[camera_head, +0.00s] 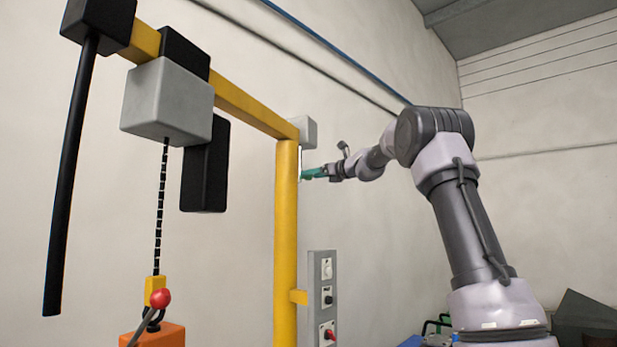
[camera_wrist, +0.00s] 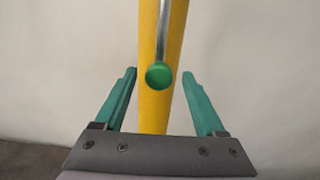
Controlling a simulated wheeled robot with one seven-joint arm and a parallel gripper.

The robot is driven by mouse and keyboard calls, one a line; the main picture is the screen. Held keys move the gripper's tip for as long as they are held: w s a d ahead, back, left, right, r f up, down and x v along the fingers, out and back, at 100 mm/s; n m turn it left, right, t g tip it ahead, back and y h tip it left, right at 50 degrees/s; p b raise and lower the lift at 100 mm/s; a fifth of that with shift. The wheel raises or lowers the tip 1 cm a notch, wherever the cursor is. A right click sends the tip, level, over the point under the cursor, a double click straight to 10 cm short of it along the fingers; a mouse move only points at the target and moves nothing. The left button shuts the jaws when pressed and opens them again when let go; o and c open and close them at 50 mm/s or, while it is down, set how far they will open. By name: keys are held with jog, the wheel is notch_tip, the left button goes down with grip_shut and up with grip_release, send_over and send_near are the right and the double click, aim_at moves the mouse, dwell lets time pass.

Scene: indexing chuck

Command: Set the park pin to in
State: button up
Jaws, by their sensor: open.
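In the wrist view, a round green knob (camera_wrist: 159,75) sits on the end of a shiny metal rod (camera_wrist: 164,35) in front of the yellow post (camera_wrist: 154,112). It is probably the park pin, but I see no label. My gripper (camera_wrist: 160,72) is open, its green fingers on either side of the knob and apart from it. Nothing is held. In the head view, my gripper (camera_head: 308,174) is beside the upper part of the yellow post (camera_head: 286,235). The knob is not clear there.
A grey control panel (camera_head: 315,262) with switches stands beside the post. A yellow beam (camera_head: 245,108) carries a grey hoist box (camera_head: 168,103) with a chain (camera_head: 160,205) hanging down to an orange block (camera_head: 160,335). Bare wall lies behind.

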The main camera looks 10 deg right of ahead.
jog(key=shift+x, duration=1.3)
grip_shut()
dwell(0.5)
